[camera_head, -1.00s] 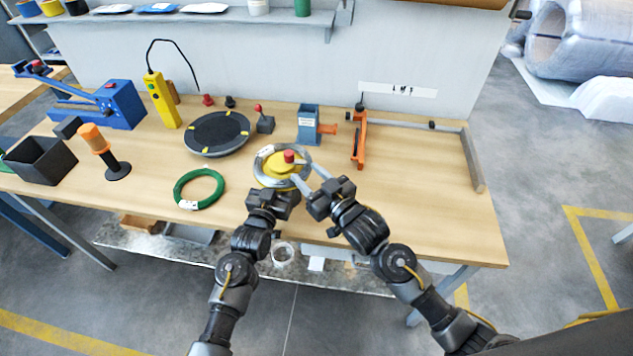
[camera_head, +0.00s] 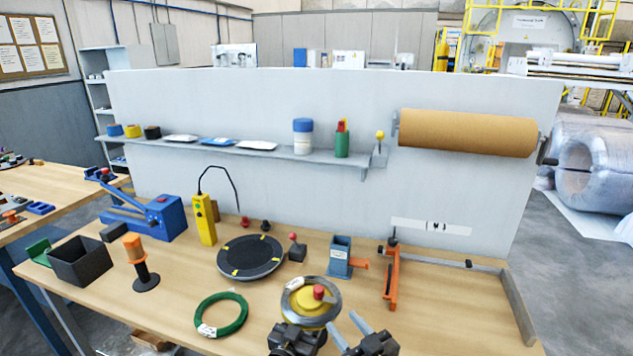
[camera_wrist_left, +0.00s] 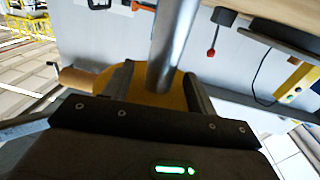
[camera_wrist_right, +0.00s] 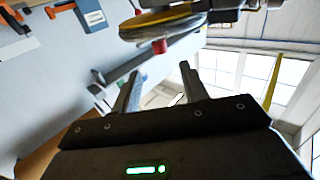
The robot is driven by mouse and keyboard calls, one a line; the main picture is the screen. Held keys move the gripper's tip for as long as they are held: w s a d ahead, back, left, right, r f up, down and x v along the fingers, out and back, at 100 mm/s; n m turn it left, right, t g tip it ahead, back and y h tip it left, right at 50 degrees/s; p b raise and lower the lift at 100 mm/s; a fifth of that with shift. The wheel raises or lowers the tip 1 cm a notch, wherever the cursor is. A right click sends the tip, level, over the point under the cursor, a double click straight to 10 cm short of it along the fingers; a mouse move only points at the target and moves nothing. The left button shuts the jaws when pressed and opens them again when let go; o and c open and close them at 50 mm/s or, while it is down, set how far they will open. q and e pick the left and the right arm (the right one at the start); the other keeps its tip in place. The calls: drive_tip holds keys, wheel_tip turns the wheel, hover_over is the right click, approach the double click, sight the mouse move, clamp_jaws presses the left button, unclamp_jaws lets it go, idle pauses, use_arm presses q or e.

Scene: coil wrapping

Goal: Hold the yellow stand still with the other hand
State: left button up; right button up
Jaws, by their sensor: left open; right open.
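The yellow stand (camera_head: 303,300) stands on the bench with a red knob (camera_head: 318,292) on top and a grey wire coil (camera_head: 331,312) around it. My left gripper (camera_head: 299,329) is at the stand's near side. In the left wrist view its open fingers lie either side of a yellow part of the stand (camera_wrist_left: 150,97), with a grey bar or coil part crossing in front; contact cannot be told. My right gripper (camera_head: 340,318) is open and empty, just right of the coil. The right wrist view shows the coil and the red knob (camera_wrist_right: 160,47) beyond its fingertips.
A green coil (camera_head: 221,314) lies left of the stand. Behind are a black turntable (camera_head: 250,257), a blue block device (camera_head: 340,258) and an orange tool (camera_head: 391,277). A brown paper roll (camera_head: 468,132) hangs on the panel.

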use_arm(q)
drive_tip(key=shift+s+a, duration=0.1)
drive_tip(key=v, duration=1.2)
